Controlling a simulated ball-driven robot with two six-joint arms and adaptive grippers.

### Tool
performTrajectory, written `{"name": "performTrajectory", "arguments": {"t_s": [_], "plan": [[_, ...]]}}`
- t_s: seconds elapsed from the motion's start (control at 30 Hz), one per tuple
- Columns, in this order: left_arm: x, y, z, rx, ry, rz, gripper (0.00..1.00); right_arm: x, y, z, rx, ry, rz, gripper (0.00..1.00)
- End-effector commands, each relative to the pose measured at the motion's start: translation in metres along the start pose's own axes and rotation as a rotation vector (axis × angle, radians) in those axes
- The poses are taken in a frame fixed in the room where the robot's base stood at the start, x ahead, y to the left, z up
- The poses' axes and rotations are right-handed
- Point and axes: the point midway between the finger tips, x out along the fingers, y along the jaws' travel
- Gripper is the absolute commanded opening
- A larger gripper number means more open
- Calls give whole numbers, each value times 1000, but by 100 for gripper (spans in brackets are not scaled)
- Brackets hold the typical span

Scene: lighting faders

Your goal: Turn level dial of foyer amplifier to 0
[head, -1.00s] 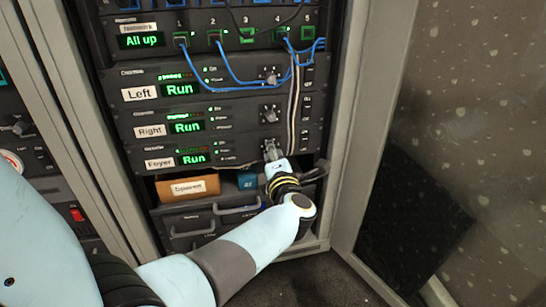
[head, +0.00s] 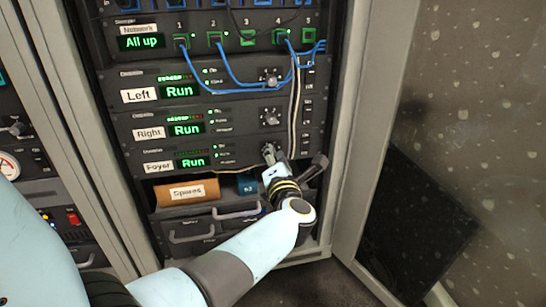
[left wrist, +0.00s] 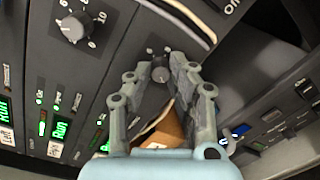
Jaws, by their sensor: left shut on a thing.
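The foyer amplifier (head: 218,160) is the lowest of three dark rack units, with a "Foyer" label and a green "Run" screen. Its level dial (left wrist: 160,73) is a small grey knob between my finger tips in the left wrist view. My left gripper (head: 268,153) is at the right part of that unit, shut on the dial; it also shows in the left wrist view (left wrist: 161,70). The fingers stand on either side of the knob. In the head view the gripper hides most of the dial, and its setting cannot be read.
The Right amplifier's dial (head: 270,117) and the Left amplifier's dial (head: 270,77) sit above. Blue cables (head: 252,83) and a pale cable hang close by. A spares box (head: 187,191) lies on the shelf below. The open rack door (head: 345,190) stands to the right.

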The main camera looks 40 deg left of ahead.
Motion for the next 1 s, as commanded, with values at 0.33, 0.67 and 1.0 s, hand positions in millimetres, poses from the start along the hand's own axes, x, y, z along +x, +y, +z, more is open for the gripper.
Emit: {"name": "performTrajectory", "arguments": {"t_s": [0.33,0.67,1.0], "plan": [[-1,-2,-1,1,2,-4,43,0,0,0,0,-1,0,40],[0,2,2,97,5,-5,43,-7,1,-9,0,11,1,40],[1,5,6,688,38,-30,43,-32,3,-42,0,53,4,40]]}}
